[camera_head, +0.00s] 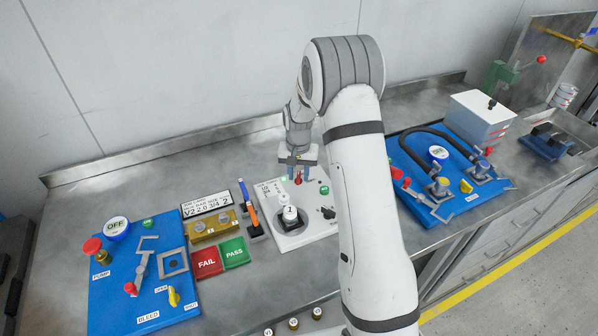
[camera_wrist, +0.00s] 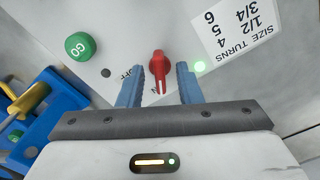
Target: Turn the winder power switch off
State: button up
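The winder panel (camera_head: 318,229) is a white board on the bench with a red switch knob (camera_head: 298,181), a green GO button (camera_head: 324,190) and a white spool-like part (camera_head: 290,214). In the wrist view the red knob (camera_wrist: 158,66) stands between my open fingertips, with a visible gap on each side. Its white mark faces my gripper's palm. An OFF label (camera_wrist: 132,73) shows left of it, partly hidden by a finger. A green lamp (camera_wrist: 199,66) glows to its right. My gripper (camera_head: 297,170) hangs over the panel's back part.
The GO button (camera_wrist: 80,46) is left of my fingers in the wrist view. A blue pump station (camera_head: 110,290) is at left, with FAIL (camera_head: 206,262) and PASS (camera_head: 235,252) pads beside it. Another blue station (camera_head: 425,208) with a black hose is at right.

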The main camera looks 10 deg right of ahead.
jog(key=shift+f, duration=0.1)
grip_shut()
jog(key=shift+m+b, duration=0.35)
jog(key=shift+m, duration=0.05)
jog(key=shift+f+m+b, duration=0.1)
jog(key=shift+m+b, duration=0.4)
jog(key=shift+m, duration=0.1)
jog(key=m+b, duration=0.2)
jog(key=m, duration=0.1)
jog(key=m+b, duration=0.2)
jog(key=m, duration=0.5)
jog(key=shift+b, duration=0.3)
